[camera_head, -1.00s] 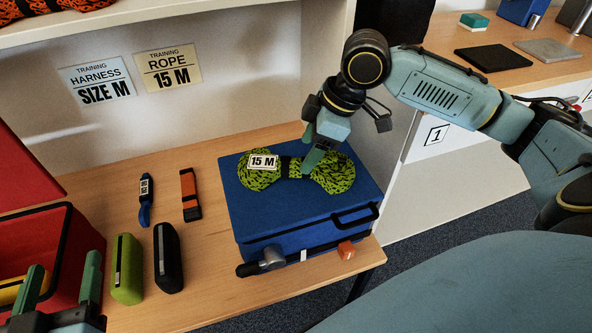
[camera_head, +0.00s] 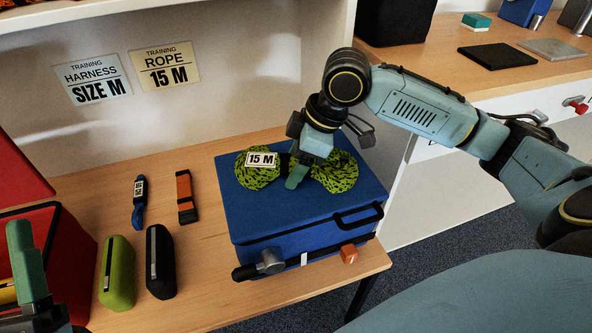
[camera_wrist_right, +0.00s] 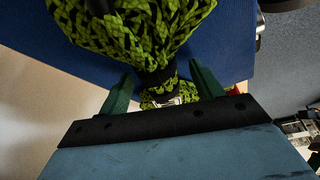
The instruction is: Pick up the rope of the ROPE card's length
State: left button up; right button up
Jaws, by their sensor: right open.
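The ROPE card (camera_head: 165,68) on the wall reads 15 M. A green and black rope bundle (camera_head: 337,171) tagged 15 M lies on a closed blue case (camera_head: 285,212). My right gripper (camera_head: 297,177) is at the bundle's dark middle band. In the right wrist view, its two green fingers (camera_wrist_right: 163,95) stand apart on either side of the narrow, banded middle of the rope (camera_wrist_right: 140,35). It is open, and contact cannot be told. My left gripper shows at the lower left with one green finger (camera_head: 28,262) visible; its jaw state is unclear.
A hammer-like tool (camera_head: 270,264) lies along the case's front edge. A green case (camera_head: 117,272) and a black case (camera_head: 160,262) stand left of it, with a blue strap (camera_head: 139,203) and an orange strap (camera_head: 186,197) behind. A red box (camera_head: 68,262) is at far left.

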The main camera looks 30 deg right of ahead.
jog(key=c, duration=1.4)
grip_shut()
jog(key=shift+r, duration=0.1)
